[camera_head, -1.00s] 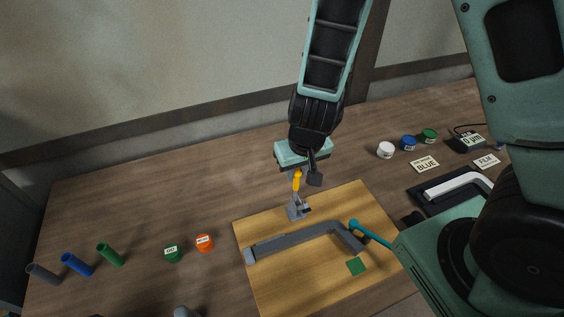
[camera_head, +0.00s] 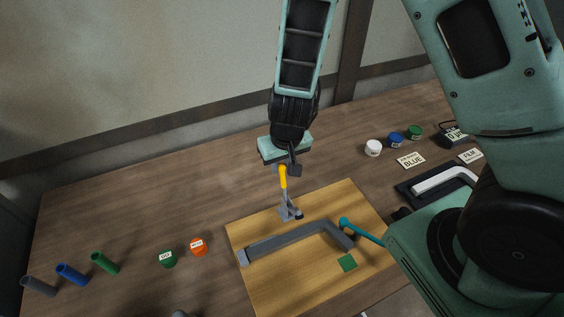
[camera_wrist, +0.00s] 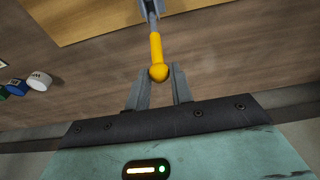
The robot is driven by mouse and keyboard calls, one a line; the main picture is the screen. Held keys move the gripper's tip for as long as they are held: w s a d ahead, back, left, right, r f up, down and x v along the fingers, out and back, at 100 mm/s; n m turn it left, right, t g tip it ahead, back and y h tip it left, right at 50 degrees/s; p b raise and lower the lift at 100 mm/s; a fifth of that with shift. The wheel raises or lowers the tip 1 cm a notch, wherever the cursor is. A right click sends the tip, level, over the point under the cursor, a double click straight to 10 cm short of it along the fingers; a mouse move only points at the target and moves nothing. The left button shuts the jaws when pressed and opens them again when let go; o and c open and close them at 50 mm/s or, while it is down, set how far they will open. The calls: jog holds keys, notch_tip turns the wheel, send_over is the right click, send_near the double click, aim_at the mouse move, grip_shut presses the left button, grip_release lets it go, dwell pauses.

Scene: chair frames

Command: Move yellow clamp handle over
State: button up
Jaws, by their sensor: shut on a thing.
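The yellow clamp handle (camera_head: 283,178) stands nearly upright, leaning slightly left, above its grey clamp base (camera_head: 289,212) at the back edge of the wooden board (camera_head: 262,285). My gripper (camera_head: 281,167) points down from above and is shut on the handle's top end. In the wrist view, the rounded end of the yellow handle (camera_wrist: 157,55) lies between the fingertips of my gripper (camera_wrist: 160,74). The exact contact on each finger is hard to see. A grey bent frame part (camera_head: 285,240) lies on the board in front of the clamp.
A white bent part (camera_head: 445,180) lies in a dark tray at right. The table behind the clamp is clear.

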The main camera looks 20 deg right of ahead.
jog(key=shift+w+f+p, duration=0.2)
jog(key=shift+w+f, duration=0.1)
jog(key=shift+w, duration=0.45)
jog(key=shift+w+f+p, duration=0.15)
jog(key=shift+w+f, duration=0.15)
jog(key=shift+w, duration=0.45)
jog(key=shift+w+f, duration=1.05)
jog(key=shift+w, duration=0.2)
jog(key=shift+f, duration=0.15)
jog(key=shift+w+f+b, duration=0.7)
jog(key=shift+w+f, duration=0.2)
jog(key=shift+f, duration=0.4)
